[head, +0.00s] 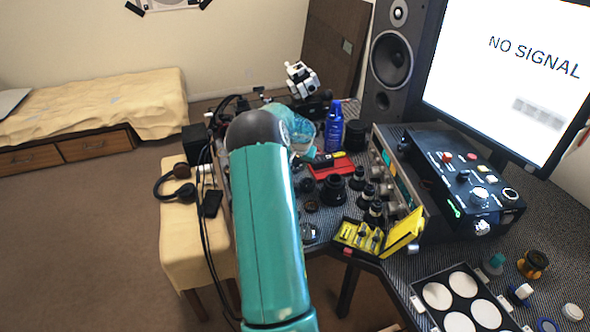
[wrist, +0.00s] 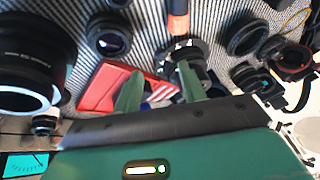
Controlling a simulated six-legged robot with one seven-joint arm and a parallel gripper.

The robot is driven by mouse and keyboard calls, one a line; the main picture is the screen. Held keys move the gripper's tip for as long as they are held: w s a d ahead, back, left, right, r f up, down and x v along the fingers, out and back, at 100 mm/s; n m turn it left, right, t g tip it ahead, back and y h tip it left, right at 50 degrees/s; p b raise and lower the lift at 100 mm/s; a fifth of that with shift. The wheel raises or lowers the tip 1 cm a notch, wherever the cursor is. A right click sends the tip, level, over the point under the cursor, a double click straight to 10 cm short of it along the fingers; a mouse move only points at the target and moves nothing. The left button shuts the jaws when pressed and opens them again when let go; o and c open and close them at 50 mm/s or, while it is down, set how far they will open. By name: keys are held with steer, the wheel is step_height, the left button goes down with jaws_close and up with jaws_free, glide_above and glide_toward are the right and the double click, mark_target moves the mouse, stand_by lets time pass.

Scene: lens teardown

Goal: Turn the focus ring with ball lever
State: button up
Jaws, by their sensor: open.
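My gripper (wrist: 159,84) shows in the wrist view with its two green fingers apart and nothing held between them. A dark ring-shaped part with pale marks (wrist: 196,47) is just beyond the right finger, which partly covers it. It may be the focus ring, but I cannot make out a ball lever. A red tray (wrist: 103,88) lies behind the left finger and between the fingers. In the head view my teal arm hides the gripper and part of the table. The red tray (head: 322,172) shows there right of the arm.
Large black lens barrel (wrist: 32,60) is close at the left of the wrist view; several dark rings lie at the right. In the head view, a blue bottle (head: 334,127), an open yellow case (head: 403,234) and a black control box (head: 465,185) crowd the table.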

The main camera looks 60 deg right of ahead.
mark_target(295, 170)
steer(key=x, duration=0.6)
jaws_close()
